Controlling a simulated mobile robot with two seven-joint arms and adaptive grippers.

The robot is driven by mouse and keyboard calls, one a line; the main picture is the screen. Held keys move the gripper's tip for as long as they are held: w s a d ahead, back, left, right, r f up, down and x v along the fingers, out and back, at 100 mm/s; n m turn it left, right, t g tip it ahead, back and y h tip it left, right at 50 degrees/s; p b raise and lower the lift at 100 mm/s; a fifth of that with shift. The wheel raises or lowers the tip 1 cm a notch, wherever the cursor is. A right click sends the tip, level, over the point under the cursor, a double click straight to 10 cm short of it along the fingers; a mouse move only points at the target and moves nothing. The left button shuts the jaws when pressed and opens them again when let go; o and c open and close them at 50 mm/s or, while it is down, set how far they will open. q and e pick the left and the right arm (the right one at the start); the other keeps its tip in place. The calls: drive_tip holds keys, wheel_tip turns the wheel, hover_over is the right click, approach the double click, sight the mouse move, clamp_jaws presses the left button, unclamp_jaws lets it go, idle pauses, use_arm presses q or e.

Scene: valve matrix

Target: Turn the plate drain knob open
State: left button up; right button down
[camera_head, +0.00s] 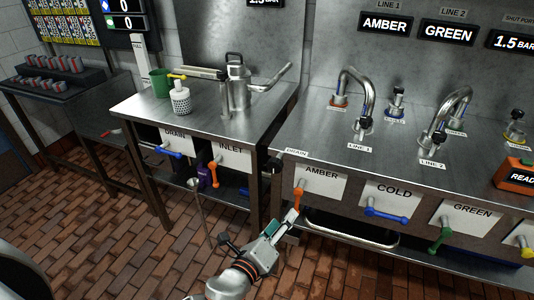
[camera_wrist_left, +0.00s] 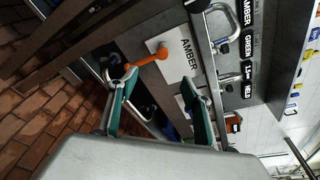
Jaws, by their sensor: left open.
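My left gripper (camera_head: 283,221) is well to the right of that knob and lower, in front of the right counter. It is open, with its teal fingers apart in the left wrist view (camera_wrist_left: 160,80). The orange lever (camera_head: 298,197) under the AMBER plate is close to its fingertips; it also shows in the left wrist view (camera_wrist_left: 151,55). I cannot tell whether they touch. My right gripper is not in view.
A metal pot (camera_head: 238,88), a perforated white container (camera_head: 181,99) and a green cup (camera_head: 160,82) stand on the left table. COLD (camera_head: 388,214) and GREEN (camera_head: 437,236) levers lie farther right.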

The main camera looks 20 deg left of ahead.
sight(274, 168)
use_arm(q)
drive_tip(key=w+a+r+m+p, duration=0.1)
drive_tip(key=w+a+r+m, duration=0.1)
drive_tip(key=r, duration=0.1)
drive_tip(key=w+a+r+m+t+y+p, duration=0.1)
drive_tip(key=w+a+r+m, duration=0.1)
drive_tip(key=r, duration=0.1)
drive_tip(key=w+a+r+m+t+y+p, duration=0.1)
drive_tip(key=w+a+r+m, duration=0.1)
drive_tip(key=shift+a+r+p, duration=0.15)
drive_tip(key=shift+r+p, duration=0.25)
drive_tip(key=w, duration=0.7)
drive_tip(key=shift+w+f, duration=0.1)
drive_tip(key=shift+w, duration=0.1)
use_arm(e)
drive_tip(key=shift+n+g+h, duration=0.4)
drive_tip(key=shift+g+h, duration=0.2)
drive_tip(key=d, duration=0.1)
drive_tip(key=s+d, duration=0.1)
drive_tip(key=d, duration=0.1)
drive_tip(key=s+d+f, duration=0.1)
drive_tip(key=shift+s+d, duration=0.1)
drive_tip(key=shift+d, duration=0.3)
use_arm(q)
drive_tip(key=shift+c, duration=0.3)
drive_tip(key=c, duration=1.1)
